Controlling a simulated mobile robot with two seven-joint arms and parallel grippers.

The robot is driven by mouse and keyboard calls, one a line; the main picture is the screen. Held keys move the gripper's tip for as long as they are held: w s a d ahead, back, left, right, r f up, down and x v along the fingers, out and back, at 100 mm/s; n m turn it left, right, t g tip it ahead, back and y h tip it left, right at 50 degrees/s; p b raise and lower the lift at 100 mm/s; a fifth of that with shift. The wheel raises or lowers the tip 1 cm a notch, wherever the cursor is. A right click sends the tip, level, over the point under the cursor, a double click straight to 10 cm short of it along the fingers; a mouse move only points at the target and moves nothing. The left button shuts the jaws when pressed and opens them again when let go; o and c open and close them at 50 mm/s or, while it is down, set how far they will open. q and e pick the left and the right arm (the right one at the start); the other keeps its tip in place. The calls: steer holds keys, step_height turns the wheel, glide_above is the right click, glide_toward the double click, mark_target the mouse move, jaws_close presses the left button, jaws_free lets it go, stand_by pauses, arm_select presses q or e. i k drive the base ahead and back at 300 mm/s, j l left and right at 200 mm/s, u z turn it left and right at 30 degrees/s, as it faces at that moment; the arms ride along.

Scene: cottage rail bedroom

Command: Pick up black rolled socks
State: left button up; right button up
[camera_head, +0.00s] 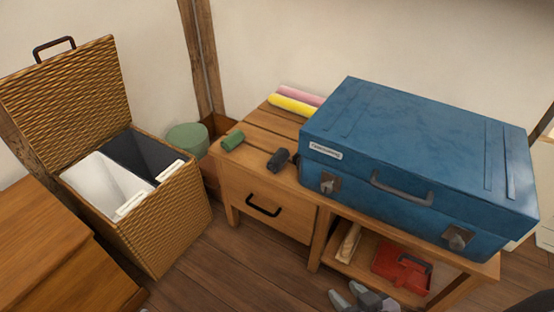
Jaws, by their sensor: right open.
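The black rolled socks (278,159) lie on the wooden bench (243,147), near its front edge, left of the blue suitcase and apart from it. A green roll (232,141) lies to their left on the same top. My right gripper (346,292) shows at the bottom edge, in front of the bench and well below and to the right of the socks. It is open, with nothing seen between its fingers. My left gripper is not in view.
The large blue suitcase (420,140) fills the bench's right part. Yellow (293,105) and pink rolls lie behind the socks. An open wicker hamper (180,222) stands left. The lower shelf holds a red item (402,268). Floor is clear before the drawer.

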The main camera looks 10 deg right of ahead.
mark_target(279, 157)
steer(key=i+l+z, duration=0.1)
steer(key=i+z, duration=0.6)
steer(key=k+l, duration=0.05)
